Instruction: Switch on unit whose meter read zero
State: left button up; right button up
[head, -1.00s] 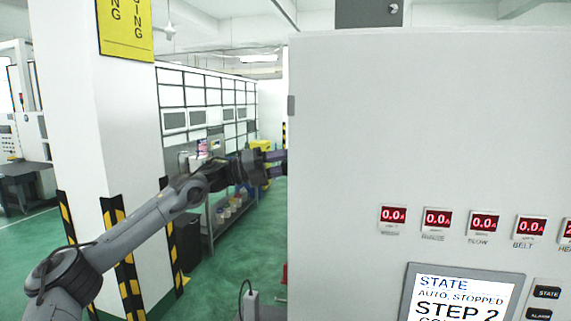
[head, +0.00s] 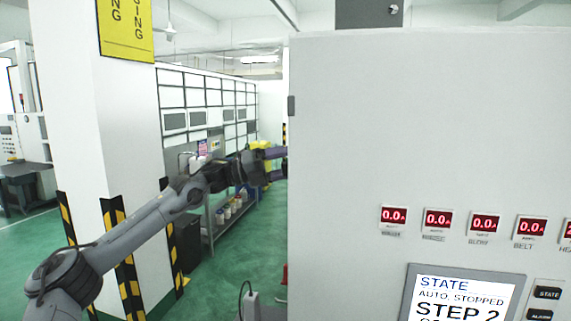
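A large pale grey cabinet (head: 400,130) fills the right half of the head view. A row of red digital meters runs across it. The first meter (head: 394,216), the second meter (head: 437,219), the BLOW meter (head: 485,223) and the BELT meter (head: 530,229) each read 0.0. A further meter (head: 567,231) is cut off at the right edge. Labels under the first two are blurred. A screen (head: 463,296) below reads STATE, AUTO, STOPPED, STEP 2. My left gripper (head: 281,164) is at the cabinet's left edge, fingers apart, seemingly empty. My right gripper is out of view.
STATE (head: 547,293) and ALARM (head: 540,315) buttons sit right of the screen. A white pillar (head: 110,130) with yellow-black guards stands behind my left arm. A shelf (head: 232,215) with containers is at the back.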

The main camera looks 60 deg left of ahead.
pick_arm(q)
jog(key=b+v, duration=1)
jog(key=shift+s+a, duration=0.2)
jog(key=shift+s, duration=0.15)
jog(key=shift+f, duration=0.1)
